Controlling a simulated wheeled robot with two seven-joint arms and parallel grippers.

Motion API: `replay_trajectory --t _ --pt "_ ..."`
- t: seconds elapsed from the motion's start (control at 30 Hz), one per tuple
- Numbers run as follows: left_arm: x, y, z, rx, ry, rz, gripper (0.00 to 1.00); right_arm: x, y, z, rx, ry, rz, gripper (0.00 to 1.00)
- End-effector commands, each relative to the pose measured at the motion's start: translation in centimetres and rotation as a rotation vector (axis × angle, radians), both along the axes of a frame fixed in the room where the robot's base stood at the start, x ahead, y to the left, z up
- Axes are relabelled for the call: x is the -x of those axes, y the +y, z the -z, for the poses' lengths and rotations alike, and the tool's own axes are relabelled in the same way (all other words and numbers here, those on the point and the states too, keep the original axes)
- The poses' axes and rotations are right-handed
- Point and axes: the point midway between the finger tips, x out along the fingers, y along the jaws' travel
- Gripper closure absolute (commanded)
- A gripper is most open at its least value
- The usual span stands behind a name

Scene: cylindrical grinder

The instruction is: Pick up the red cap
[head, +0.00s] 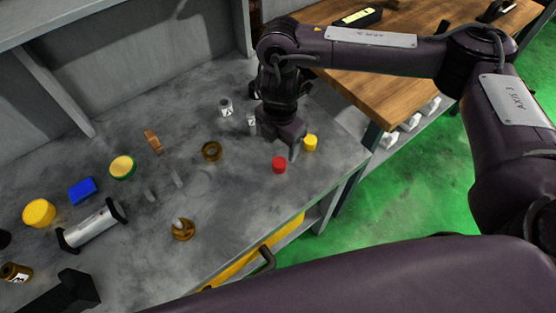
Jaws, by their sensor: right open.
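The red cap (279,165) stands on the grey workbench (240,205) near its front right edge. My right gripper (289,146) points down over the bench just behind the cap. It is open, and its fingers look close to the cap but not around it. A yellow cap (310,142) stands just right of the gripper. A black part at the lower left edge may be my left gripper, but I cannot be sure.
Near the gripper are small metal parts (226,107) and a brass ring (211,151). Farther left are a green-and-yellow cup (122,167), a blue block (82,190), a silver cylinder (91,226) and a yellow container (39,213). A wooden table (390,85) stands behind right.

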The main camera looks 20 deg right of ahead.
Motion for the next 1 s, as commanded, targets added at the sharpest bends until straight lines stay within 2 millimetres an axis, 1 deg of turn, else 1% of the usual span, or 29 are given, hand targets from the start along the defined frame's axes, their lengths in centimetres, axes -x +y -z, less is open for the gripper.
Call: replay_trajectory --t 0.03,0.27,0.4,0.5,0.6,0.8,0.87,1.0 --pt "0.1 0.0 0.3 0.000 0.002 0.001 0.64 0.2 0.1 0.9 -0.001 0.005 0.000 0.37" --pt "0.5 0.0 0.5 0.000 0.008 0.001 0.64 0.3 0.3 3.3 -0.003 0.004 0.000 0.37" --pt "0.5 -0.1 0.8 0.000 0.007 0.001 0.64 0.5 0.5 5.4 -0.004 0.005 -0.001 0.37" --pt "0.5 -0.1 1.2 0.000 0.007 0.001 0.64 0.4 0.5 6.5 -0.004 0.002 -0.002 0.37" --pt "0.5 -0.1 1.2 0.000 0.007 0.001 0.64 0.4 0.5 6.9 -0.004 0.000 -0.002 0.37" --pt "0.5 -0.1 1.1 0.002 0.006 0.001 0.64 0.3 0.4 6.9 -0.003 -0.002 -0.002 0.37" --pt "0.4 -0.1 1.1 0.002 0.006 0.001 0.64 0.4 0.5 6.8 -0.003 -0.002 -0.002 0.43" --pt "0.4 -0.1 1.1 0.001 0.005 0.000 0.64 0.4 0.4 6.8 -0.003 -0.002 -0.002 0.62"
